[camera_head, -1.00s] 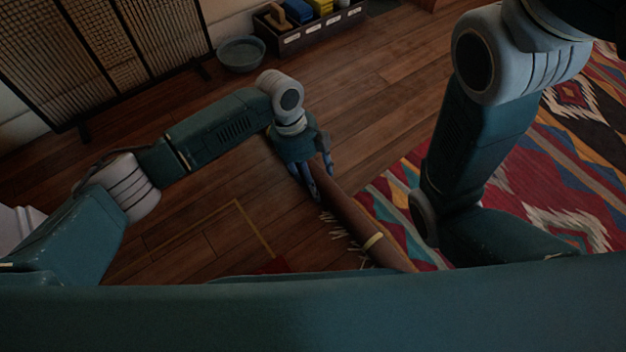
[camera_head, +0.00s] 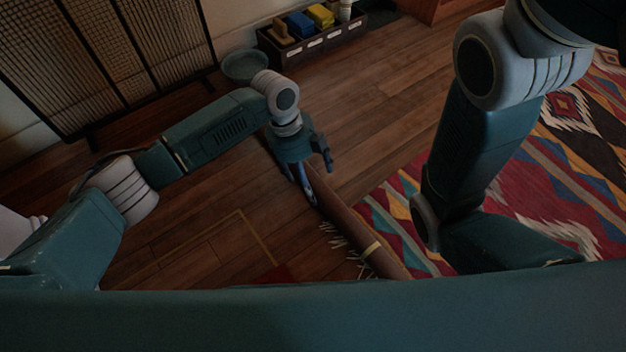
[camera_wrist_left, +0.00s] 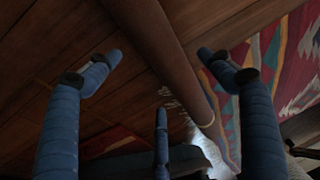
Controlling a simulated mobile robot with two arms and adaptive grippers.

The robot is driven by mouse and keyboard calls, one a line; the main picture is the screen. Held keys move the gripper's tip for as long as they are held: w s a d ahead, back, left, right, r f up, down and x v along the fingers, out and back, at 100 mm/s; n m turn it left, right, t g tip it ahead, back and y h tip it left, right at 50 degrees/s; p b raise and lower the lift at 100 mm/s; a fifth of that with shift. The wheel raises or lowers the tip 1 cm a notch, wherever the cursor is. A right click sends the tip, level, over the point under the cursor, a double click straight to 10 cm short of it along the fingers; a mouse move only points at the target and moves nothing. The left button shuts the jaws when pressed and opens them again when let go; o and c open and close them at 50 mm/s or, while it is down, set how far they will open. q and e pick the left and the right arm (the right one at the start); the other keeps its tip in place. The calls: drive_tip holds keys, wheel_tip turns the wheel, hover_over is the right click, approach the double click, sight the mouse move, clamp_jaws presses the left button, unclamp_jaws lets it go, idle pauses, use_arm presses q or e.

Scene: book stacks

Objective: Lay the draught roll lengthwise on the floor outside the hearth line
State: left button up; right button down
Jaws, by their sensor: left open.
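The draught roll, a long brown roll (camera_head: 347,222) with a pale yellow band, lies slantwise beside the patterned rug. It also runs through the left wrist view (camera_wrist_left: 175,55). My left gripper (camera_head: 303,187) is open over the roll, and partly hides its upper part in the head view. In the left wrist view its blue fingers (camera_wrist_left: 157,62) spread on both sides of the roll without closing on it. A thin yellow line (camera_head: 243,213) with a corner, perhaps the hearth line, marks the floor left of the roll. My right gripper is out of view.
A colourful rug (camera_head: 560,150) with pale fringe covers the right side. A slatted screen (camera_head: 110,60) and a bowl (camera_head: 243,66) stand at the back left, with a dark box (camera_head: 315,42) of coloured items. Bare wooden floor lies between.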

use_arm(q)
drive_tip(key=p+v, duration=0.4)
drive_tip(key=v, duration=0.3)
drive_tip(key=shift+r+p, duration=0.3)
drive_tip(key=shift+p, duration=0.05)
drive_tip(key=shift+w, duration=0.15)
